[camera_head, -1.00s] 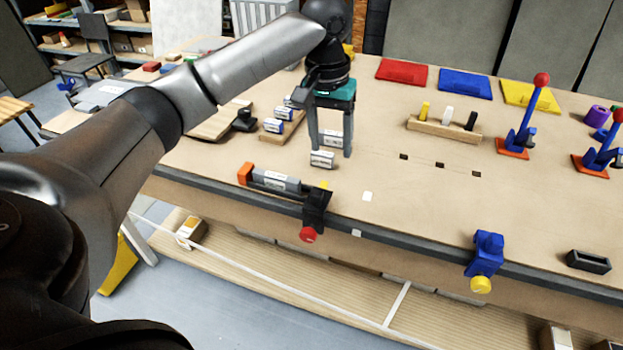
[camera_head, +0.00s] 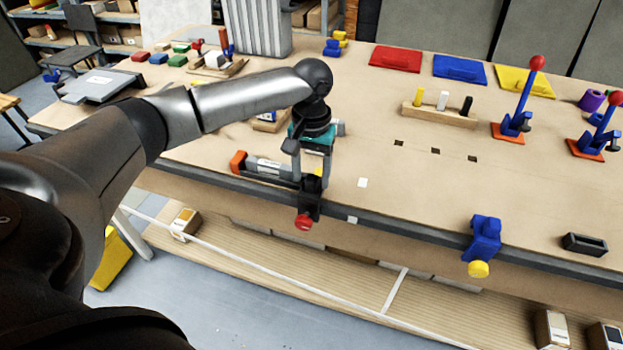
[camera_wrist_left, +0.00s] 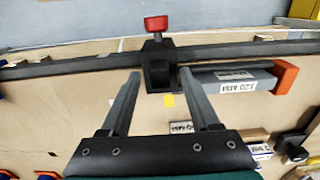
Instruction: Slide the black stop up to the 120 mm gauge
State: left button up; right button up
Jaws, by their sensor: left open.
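The black stop (camera_head: 309,195), with a red knob at its front, sits on the dark rail at the table's front edge; it also shows in the left wrist view (camera_wrist_left: 158,72). The grey gauge (camera_head: 268,167) lies along the rail between an orange end block (camera_head: 238,162) and the stop. Its label reads 120 MM in the left wrist view (camera_wrist_left: 222,76), where a gap shows between gauge and stop. My left gripper (camera_head: 311,178) is open above the stop, one finger on each side of it in the left wrist view (camera_wrist_left: 160,74). Contact cannot be told. My right gripper is out of view.
A small labelled block (camera_wrist_left: 182,127) lies behind the stop. A blue clamp (camera_head: 485,238) with a yellow knob and a black holder (camera_head: 585,244) are at the front right. A wooden block with pegs (camera_head: 440,115) and two red-knobbed levers stand farther back.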

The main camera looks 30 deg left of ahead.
pick_arm(q)
jog(key=shift+f, duration=0.7)
grip_shut()
jog(key=shift+r, duration=0.1)
dwell(0.9)
